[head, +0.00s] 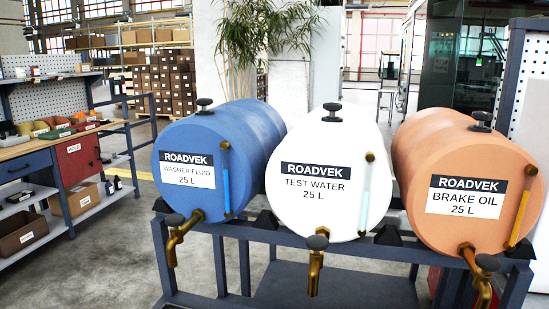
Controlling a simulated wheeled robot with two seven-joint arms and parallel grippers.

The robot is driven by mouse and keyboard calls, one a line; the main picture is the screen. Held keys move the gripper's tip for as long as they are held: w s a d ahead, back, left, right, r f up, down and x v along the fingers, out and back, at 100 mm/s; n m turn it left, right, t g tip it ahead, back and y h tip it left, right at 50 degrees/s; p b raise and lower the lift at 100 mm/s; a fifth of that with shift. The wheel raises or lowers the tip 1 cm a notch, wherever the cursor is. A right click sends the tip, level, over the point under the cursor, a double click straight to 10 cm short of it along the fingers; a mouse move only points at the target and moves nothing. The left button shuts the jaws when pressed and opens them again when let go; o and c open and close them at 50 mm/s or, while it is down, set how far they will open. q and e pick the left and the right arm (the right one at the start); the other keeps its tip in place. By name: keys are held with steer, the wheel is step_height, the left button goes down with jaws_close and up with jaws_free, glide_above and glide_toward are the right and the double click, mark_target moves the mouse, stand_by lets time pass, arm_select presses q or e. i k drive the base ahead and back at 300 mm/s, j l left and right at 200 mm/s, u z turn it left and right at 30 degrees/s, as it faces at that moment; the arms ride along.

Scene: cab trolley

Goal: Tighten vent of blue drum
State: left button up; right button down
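The blue drum (245,138) lies on its side at the left of a dark metal rack and is labelled "ROADVEK WASHER FLUID 25 L". Its vent, a black knob (205,104), sits on top near the front end. I cannot tell how tight the vent is. A brass tap (176,236) with a dark handle is low on the drum's front, and a sight tube (226,185) with blue fluid is at its right. Neither of my grippers shows in the head view.
A white test water drum (318,228) and an orange brake oil drum (432,150) lie beside it on the rack (240,232), each with a vent knob and a tap. A workbench (40,148) with bins stands at left. Open floor lies between bench and rack.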

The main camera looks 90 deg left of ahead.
mark_target(204, 102)
steer(key=u, duration=0.5)
steer(key=i+u, duration=0.1)
steer(key=u, duration=0.35)
steer(key=l+u, duration=0.1)
steer(key=u, duration=0.85)
steer(key=l+u, duration=0.15)
steer(key=u, duration=0.8)
steer(key=l+u, duration=0.15)
steer(key=u, duration=0.35)
